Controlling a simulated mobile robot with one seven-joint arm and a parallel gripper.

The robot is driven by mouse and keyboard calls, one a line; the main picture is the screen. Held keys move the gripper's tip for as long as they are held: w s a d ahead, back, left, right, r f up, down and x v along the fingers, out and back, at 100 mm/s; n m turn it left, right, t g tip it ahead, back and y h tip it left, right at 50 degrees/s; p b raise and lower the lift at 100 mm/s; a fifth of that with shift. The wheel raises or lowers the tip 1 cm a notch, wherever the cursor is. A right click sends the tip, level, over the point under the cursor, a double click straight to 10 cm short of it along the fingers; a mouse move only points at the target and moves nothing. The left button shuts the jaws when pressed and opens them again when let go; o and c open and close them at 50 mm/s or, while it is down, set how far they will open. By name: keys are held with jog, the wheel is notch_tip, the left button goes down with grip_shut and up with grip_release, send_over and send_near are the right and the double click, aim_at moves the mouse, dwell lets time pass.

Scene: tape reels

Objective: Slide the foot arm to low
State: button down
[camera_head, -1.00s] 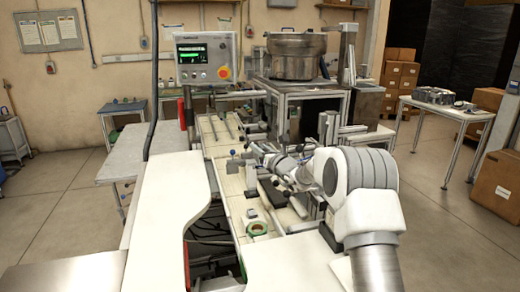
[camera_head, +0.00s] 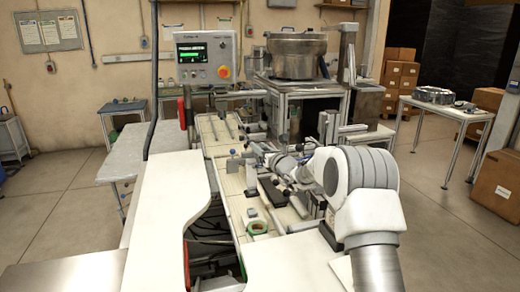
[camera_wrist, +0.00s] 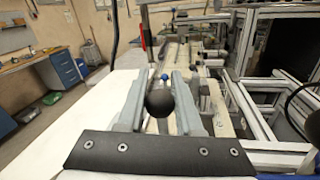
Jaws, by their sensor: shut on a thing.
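My gripper (camera_wrist: 163,78) shows its two long grey fingers in the wrist view, shut on a black ball knob (camera_wrist: 162,103) between them. The knob hides what lies directly below it, so I cannot make out the foot arm or its scale marks. A small blue ball knob (camera_wrist: 164,76) shows just past the black one; it also shows in the head view (camera_head: 232,152). In the head view my arm reaches in from the right over the machine bed (camera_head: 235,185), and its end is too small there to show the grip.
A control panel (camera_head: 207,58) and a metal bowl (camera_head: 297,55) stand behind the bed. A white top (camera_head: 165,205) is clear at left; aluminium framing (camera_wrist: 262,120) stands close at right.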

jog(key=shift+s+f+b, duration=0.1)
jog(key=shift+f+b, duration=1.45)
jog(key=shift+f, duration=0.6)
jog(key=c, duration=0.6)
grip_release()
jog(key=shift+r, duration=0.2)
jog(key=b+v, duration=0.1)
jog(key=v, duration=1.6)
jog(key=shift+s+b, duration=0.15)
jog(key=shift+b, duration=0.25)
